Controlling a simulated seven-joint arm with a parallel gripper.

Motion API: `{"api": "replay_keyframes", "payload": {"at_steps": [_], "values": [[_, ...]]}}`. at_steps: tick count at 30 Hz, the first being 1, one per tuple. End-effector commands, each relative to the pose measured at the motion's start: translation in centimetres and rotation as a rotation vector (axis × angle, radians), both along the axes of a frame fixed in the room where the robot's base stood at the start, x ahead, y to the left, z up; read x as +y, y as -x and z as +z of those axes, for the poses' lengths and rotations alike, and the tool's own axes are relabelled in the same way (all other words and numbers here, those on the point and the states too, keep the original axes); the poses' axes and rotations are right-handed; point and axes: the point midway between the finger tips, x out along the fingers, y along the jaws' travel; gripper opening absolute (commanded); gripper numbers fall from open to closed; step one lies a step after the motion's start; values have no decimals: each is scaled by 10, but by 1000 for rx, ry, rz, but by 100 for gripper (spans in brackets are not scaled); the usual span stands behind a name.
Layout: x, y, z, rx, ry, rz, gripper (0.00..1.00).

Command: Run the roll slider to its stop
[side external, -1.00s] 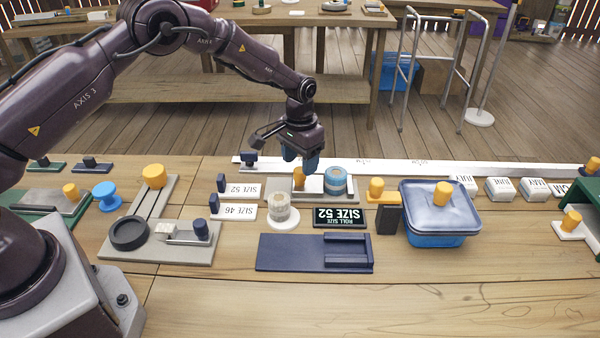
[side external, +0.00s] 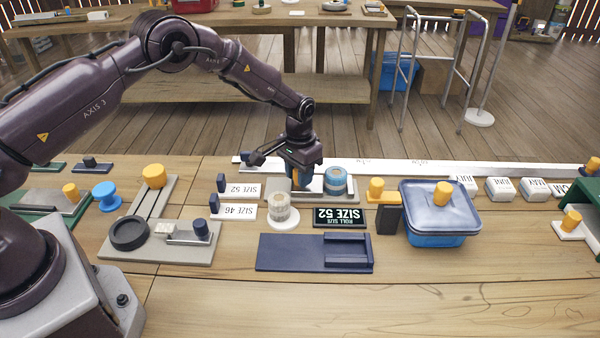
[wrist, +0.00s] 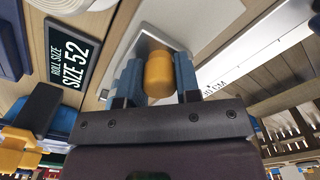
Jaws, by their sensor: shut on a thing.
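The roll slider is a pale grey plate (side external: 347,198) near the middle of the bench. It carries an orange knob (wrist: 158,75), and a blue banded roll (side external: 336,180) stands at its right part. My gripper (side external: 306,180) is down over the knob at the left part of the plate. In the wrist view my gripper's blue fingers (wrist: 157,80) stand on either side of the knob, shut on it. The fingers partly hide the knob in the side view. The slider's stop cannot be made out clearly.
A black "ROLL SIZE 52" sign (side external: 340,217), a beige roll on a white disc (side external: 283,222) and a navy tray (side external: 290,253) lie in front. A blue lidded bin (side external: 440,235) stands right. A long white rail (side external: 430,168) runs behind. The front bench is clear.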

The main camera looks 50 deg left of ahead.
Motion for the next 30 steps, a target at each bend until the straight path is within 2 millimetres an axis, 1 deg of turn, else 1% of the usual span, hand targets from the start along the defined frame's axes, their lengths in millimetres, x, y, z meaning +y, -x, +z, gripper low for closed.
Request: {"api": "replay_keyframes", "payload": {"at_steps": [6, 16, 17, 18, 19, 20, 27, 30], "values": [[17, 16, 1, 1, 0, 2, 7], [18, 18, 1, 0, 0, 1, 7], [18, 18, 1, 0, 0, 1, 38], [18, 18, 1, 0, 0, 1, 47], [18, 18, 1, 0, 0, 0, 54], [18, 18, 1, 0, 0, 0, 56], [18, 18, 1, 1, 0, 0, 56], [18, 18, 5, 0, 0, 0, 56]]}}
